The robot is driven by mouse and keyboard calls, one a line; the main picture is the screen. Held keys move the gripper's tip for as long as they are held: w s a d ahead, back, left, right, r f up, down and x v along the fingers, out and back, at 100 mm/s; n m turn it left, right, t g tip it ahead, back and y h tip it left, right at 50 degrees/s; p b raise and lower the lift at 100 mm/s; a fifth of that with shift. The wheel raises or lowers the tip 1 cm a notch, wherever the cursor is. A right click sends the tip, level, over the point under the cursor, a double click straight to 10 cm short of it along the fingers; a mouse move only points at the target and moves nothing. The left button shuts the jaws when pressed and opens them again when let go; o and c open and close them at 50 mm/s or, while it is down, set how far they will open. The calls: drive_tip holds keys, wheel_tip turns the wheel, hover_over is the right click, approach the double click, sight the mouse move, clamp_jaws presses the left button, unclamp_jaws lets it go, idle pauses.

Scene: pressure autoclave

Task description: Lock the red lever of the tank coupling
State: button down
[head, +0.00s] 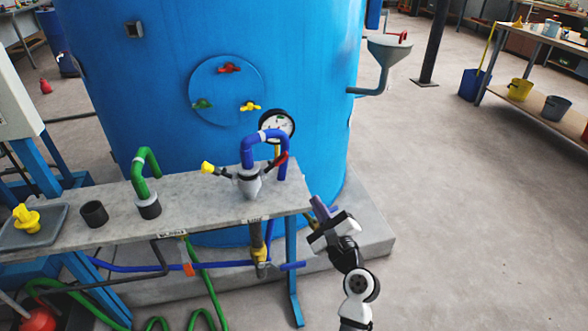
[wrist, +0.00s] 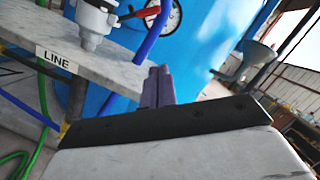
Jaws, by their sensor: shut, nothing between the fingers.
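The coupling (head: 249,182) is a grey metal body on the bench with a blue bent hose on top. A yellow-tipped lever (head: 208,168) sticks out to the left. In the wrist view the coupling (wrist: 97,17) and red lever (wrist: 138,11) are at the top left, partly cut off. My gripper (head: 319,208) is shut and empty, off the bench's right end, apart from the lever. Its fingers (wrist: 158,86) show in the wrist view.
The bench (head: 100,226) also carries a green bent pipe (head: 146,165), a dark cup (head: 94,214) and a tray (head: 52,240) with a yellow part. The blue tank (head: 310,80) with a gauge (head: 277,126) stands behind.

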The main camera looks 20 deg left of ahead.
sight(278, 159)
drive_tip(key=p+x, duration=0.2)
drive_tip(key=x, duration=0.8)
drive_tip(key=shift+r, duration=0.15)
drive_tip(key=shift+s+a+r+p, duration=0.2)
drive_tip(key=shift+a+r+p, duration=0.15)
drive_tip(key=shift+r+p, duration=0.2)
drive_tip(key=shift+s+a+r+p, duration=0.2)
drive_tip(key=shift+a+r+p, duration=0.15)
drive_tip(key=shift+r+p, duration=0.15)
drive_tip(key=shift+s+a+r+p, duration=0.3)
drive_tip(key=shift+a+p, duration=0.05)
drive_tip(key=shift+a, duration=0.05)
